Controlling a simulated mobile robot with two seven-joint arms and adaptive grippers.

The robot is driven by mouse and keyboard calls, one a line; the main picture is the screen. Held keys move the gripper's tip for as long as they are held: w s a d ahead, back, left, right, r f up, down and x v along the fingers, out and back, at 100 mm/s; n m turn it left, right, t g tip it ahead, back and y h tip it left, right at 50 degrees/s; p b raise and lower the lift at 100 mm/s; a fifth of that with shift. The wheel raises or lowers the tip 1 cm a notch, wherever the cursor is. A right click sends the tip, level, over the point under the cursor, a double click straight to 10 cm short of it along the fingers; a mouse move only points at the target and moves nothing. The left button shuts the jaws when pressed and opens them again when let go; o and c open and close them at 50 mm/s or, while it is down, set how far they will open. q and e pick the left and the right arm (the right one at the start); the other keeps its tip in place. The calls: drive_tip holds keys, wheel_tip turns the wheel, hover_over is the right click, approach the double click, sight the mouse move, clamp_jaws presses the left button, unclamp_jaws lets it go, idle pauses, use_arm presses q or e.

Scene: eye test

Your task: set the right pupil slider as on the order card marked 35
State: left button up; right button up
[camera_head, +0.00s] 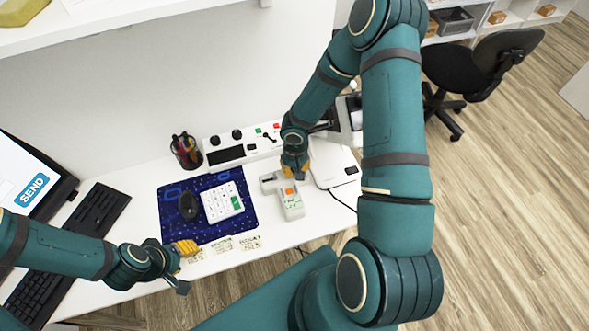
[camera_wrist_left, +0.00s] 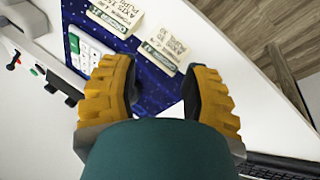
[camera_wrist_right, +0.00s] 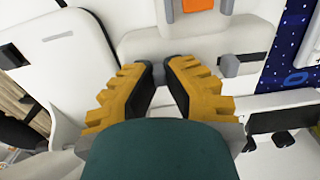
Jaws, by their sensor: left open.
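A white T-shaped device (camera_head: 293,207) with an orange patch lies on the desk. In the right wrist view its white bar (camera_wrist_right: 190,45) carries small grey tabs, one of them (camera_wrist_right: 229,66) close by the right-hand fingertip. I cannot tell which tab is the right pupil slider. Several order cards (camera_head: 250,242) lie along the front edge; the left wrist view shows two (camera_wrist_left: 167,48), print too small to read surely. My left gripper (camera_head: 187,247) is open and empty beside them.
A blue mat (camera_head: 170,229) holds a white keypad (camera_head: 222,203) and a dark mouse (camera_head: 188,205). A keyboard (camera_head: 97,208) and monitor (camera_head: 30,178) are at left.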

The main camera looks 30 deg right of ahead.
sight(295, 170)
drive_tip(key=o, duration=0.4)
wheel_tip(295, 170, up, 12)
idle(0.5)
drive_tip(key=shift+s+f, duration=0.1)
idle(0.4)
